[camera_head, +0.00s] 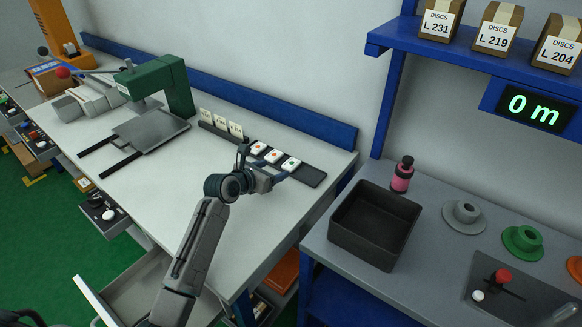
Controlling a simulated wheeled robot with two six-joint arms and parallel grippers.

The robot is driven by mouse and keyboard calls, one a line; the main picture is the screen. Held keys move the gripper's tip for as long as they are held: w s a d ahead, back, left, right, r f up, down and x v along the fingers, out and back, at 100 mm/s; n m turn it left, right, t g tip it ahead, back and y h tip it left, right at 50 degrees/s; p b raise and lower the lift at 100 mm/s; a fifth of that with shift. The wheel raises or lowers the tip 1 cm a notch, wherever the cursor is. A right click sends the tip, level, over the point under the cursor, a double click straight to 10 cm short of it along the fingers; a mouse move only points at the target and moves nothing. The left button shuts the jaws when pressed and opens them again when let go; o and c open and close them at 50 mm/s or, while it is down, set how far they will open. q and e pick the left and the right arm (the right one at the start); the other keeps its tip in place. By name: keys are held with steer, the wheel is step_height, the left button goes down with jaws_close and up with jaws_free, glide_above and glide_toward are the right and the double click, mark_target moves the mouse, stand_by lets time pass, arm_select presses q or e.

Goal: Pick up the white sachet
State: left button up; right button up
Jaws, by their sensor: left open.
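I cannot tell which one is the white sachet. My left gripper (275,178) is open, just in front of the strip, close to the middle and right packets. I see nothing between its fingers.
Upright white cards (220,123) stand left of the packets. A green press (165,85) stands farther left, a blue rail (270,112) runs behind. A black bin (374,225) and pink bottle (402,174) are on the right bench. The left bench's front middle is clear.

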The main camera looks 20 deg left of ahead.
mark_target(294, 161)
arm_select(q)
steer(key=p+x, duration=0.1)
steer(key=x, duration=0.9)
steer(key=shift+w+d, duration=0.2)
steer(key=c, duration=0.9)
steer(key=shift+c, duration=0.8)
steer(key=shift+r, duration=0.1)
